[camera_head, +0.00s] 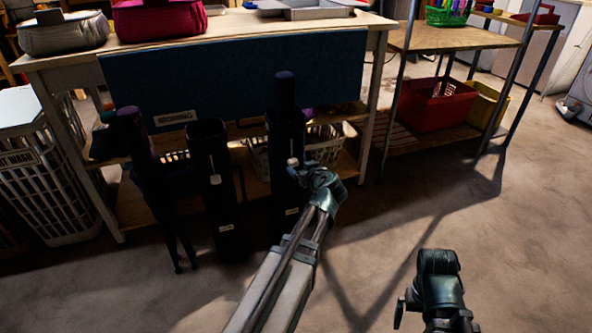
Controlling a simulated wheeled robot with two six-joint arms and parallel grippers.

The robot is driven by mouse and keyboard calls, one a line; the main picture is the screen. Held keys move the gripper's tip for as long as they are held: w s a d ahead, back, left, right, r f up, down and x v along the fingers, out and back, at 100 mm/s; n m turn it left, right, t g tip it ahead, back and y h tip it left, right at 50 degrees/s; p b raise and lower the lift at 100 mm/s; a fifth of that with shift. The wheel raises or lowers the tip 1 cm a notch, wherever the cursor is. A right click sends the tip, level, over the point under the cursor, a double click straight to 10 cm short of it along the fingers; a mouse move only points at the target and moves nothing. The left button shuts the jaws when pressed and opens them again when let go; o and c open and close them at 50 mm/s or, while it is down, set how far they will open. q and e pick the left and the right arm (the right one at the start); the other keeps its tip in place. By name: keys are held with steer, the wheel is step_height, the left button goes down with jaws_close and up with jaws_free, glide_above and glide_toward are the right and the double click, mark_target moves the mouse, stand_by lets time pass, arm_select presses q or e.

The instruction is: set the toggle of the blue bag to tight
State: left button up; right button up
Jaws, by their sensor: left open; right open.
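Tall dark bags stand in front of the workbench. The right one (285,138) has a dark blue top (284,88) and looks like the blue bag, though its color is hard to tell in shadow. A small pale toggle (292,162) shows on its front. My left gripper (307,173) is open beside this toggle, at the bag's right side; its fingertips partly hide that area, and I cannot tell whether they touch it. My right gripper (438,262) is open and empty above the floor at lower right.
A middle dark bag (207,205) has its own pale toggle (214,180). A purple-topped item (134,130) stands at its left. Behind are the workbench (300,29), a blue panel (230,75) and a white basket (325,152). The floor (400,215) at right is clear.

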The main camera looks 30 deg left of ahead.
mark_target(295, 163)
arm_select(q)
steer(key=shift+b+x, duration=0.75)
steer(key=shift+x, duration=2)
jaws_close()
